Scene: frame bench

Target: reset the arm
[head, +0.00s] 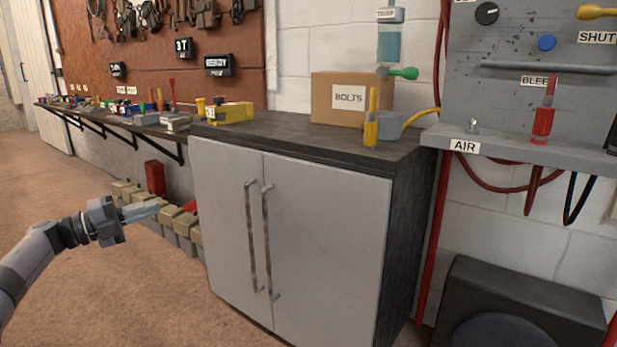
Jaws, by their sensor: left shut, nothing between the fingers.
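My left gripper (143,210) is shut and empty. It hangs in the air at the left of the head view, in front of a row of tan blocks near the wall. Its arm comes in from the lower left. The gripper is apart from the grey cabinet (215,219), which stands to its right with both doors shut. My right gripper does not show in the head view.
On the cabinet's dark top stand a BOLTS box (349,98), a yellow tool (371,122) and a grey cup (389,126). A long shelf (130,126) with tools runs along the wall. A grey panel (520,70) with hoses is at right. The floor at left is clear.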

